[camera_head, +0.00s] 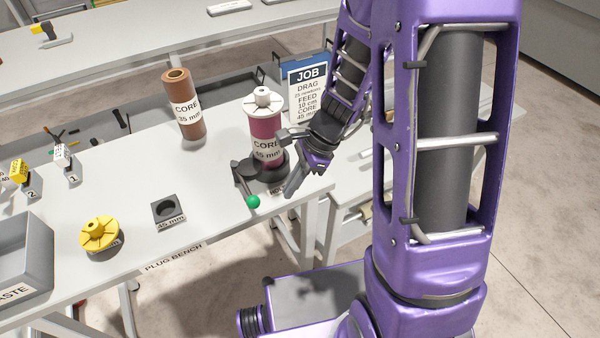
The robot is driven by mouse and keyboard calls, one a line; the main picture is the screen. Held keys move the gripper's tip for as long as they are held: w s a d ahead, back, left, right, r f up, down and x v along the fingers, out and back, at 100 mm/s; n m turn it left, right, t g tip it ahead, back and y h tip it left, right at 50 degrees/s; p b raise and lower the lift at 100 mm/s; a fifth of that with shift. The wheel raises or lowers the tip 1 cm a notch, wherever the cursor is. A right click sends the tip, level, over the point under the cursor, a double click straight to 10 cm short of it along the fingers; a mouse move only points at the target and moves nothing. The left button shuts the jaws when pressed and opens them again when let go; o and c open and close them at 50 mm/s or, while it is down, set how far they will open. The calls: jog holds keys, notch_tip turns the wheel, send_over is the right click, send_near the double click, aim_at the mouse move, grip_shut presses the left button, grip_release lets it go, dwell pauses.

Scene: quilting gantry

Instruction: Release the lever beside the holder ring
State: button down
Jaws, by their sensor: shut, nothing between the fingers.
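The lever (244,189) is a dark arm ending in a green ball knob (253,202). It sits at the left of the dark holder ring (272,173), with its knob near the bench's front edge. A magenta spool (267,137) labelled CORE 45 mm stands upright in the ring, with a pale flanged plug (262,101) on top. My gripper (291,194) is shut and empty. Its tips point down, to the right of the green knob and apart from it. Part of the ring is hidden behind the spool and my gripper.
A brown roll (180,108) labelled CORE 35 mm stands behind left. A job card (308,92) stands behind the spool. A yellow plug (99,234), a dark 45 mm block (168,211) and a grey waste bin (24,262) sit left. Bench between block and lever is clear.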

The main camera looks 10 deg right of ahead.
aim_at(252, 179)
jog(key=a, duration=0.4)
jog(key=shift+s+a+f, duration=0.15)
jog(key=shift+s+a, duration=0.05)
jog(key=shift+a, duration=0.05)
jog(key=shift+a, duration=0.1)
jog(key=shift+a+p, duration=0.1)
jog(key=shift+p, duration=0.2)
